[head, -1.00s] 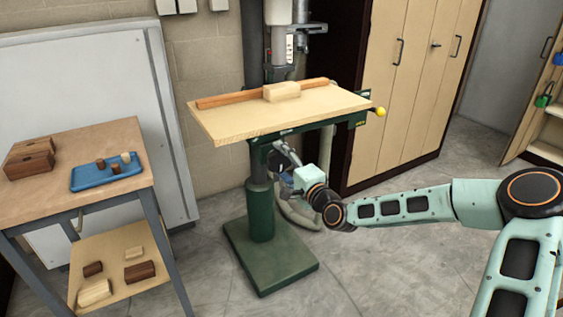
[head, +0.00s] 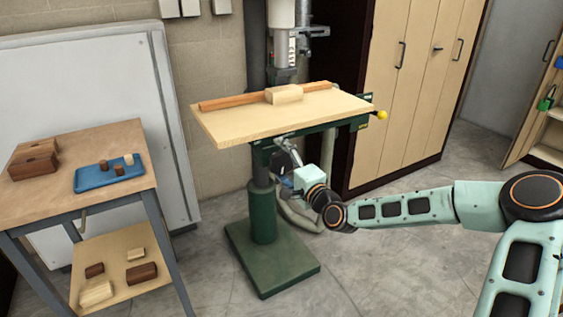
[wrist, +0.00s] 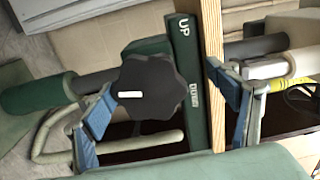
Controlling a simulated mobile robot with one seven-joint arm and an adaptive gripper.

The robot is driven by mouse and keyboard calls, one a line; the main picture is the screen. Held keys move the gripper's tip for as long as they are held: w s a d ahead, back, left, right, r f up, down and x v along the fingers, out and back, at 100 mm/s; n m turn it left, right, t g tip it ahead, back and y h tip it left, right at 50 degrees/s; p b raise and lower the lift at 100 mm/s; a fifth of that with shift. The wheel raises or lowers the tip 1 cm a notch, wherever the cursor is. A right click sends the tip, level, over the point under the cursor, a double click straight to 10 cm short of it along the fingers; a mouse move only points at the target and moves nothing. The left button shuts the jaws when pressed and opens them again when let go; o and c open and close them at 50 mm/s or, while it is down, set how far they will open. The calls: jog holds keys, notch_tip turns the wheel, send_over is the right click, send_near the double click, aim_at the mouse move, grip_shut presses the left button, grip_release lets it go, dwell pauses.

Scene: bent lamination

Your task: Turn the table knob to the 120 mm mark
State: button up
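The drill press table (head: 235,122) is a pale wooden board on a green frame, with a fence and a block on it. In the wrist view the table knob (wrist: 150,95) is black and lobed, with a white mark on its left part. In the head view my gripper (head: 289,152) is under the table.
A yellow ball handle (head: 382,115) sticks out at the table's right end. The green column (head: 262,210) stands left of my gripper. A workbench (head: 120,210) with a blue tray (head: 95,182) is at the left. Tall cabinets (head: 400,140) stand behind at the right.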

jog(key=shift+r, duration=0.2)
jog(key=p+v, duration=0.1)
jog(key=v, duration=1.1)
jog(key=shift+s+d+f+p, duration=0.2)
jog(key=shift+p, duration=0.15)
dwell(0.4)
dwell(0.5)
jog(key=v, duration=0.7)
jog(key=shift+s+d, duration=0.2)
